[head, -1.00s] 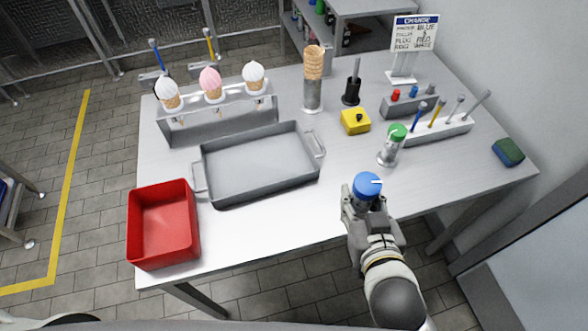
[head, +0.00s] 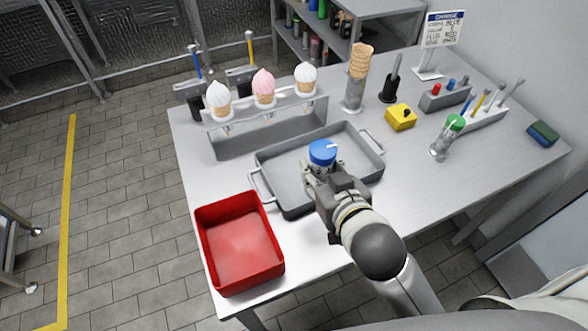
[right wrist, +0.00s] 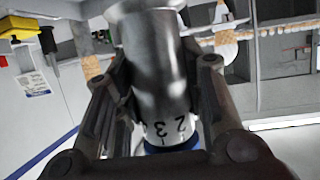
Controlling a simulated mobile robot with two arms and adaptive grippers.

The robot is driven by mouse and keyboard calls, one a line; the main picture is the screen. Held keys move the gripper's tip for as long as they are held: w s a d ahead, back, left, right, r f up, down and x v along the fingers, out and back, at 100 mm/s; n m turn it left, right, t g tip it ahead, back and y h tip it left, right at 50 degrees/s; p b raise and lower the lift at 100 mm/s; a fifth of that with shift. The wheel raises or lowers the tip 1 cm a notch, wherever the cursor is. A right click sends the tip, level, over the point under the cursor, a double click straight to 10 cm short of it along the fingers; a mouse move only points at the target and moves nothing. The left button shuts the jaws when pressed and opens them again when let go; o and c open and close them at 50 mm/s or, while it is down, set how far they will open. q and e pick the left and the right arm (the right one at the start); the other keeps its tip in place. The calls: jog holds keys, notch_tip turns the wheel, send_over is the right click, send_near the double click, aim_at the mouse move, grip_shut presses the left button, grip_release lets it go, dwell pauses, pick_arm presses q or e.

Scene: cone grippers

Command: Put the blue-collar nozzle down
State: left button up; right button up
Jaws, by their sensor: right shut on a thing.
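The blue-collar nozzle shows its round blue top with a white mark (head: 322,152) in the head view. In the right wrist view the nozzle (right wrist: 158,65) is a shiny metal cylinder with black numbers and a blue band at the picture's bottom. My right gripper (head: 321,178) is shut around its metal body, and the fingers (right wrist: 165,85) lie on both sides. The nozzle appears over the grey tray (head: 275,196), in its middle, and hides part of it. Its height above the tray floor cannot be told. My left gripper is not in view.
A red bin (head: 240,245) stands left of the tray. A rack with cones (head: 262,132) stands behind it. A green-collar nozzle (head: 441,145), a yellow block (head: 401,117) and a cone stack (head: 359,72) stand to the right. The table's front right is clear.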

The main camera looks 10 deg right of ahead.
jog(key=w+a+f, duration=0.1)
jog(key=w+f, duration=0.2)
jog(key=w+a+f+p, duration=0.1)
jog(key=w+f, duration=0.1)
jog(key=w, duration=0.2)
jog(key=w+f, duration=0.3)
jog(key=w, duration=0.1)
jog(key=shift+w+a+f, duration=0.25)
jog(key=shift+a+f, duration=0.1)
jog(key=shift+a, duration=0.05)
notch_tip(320, 180, down, 3)
jog(key=shift+f+p, duration=0.1)
jog(key=shift+p, duration=0.35)
jog(key=shift+f, duration=0.1)
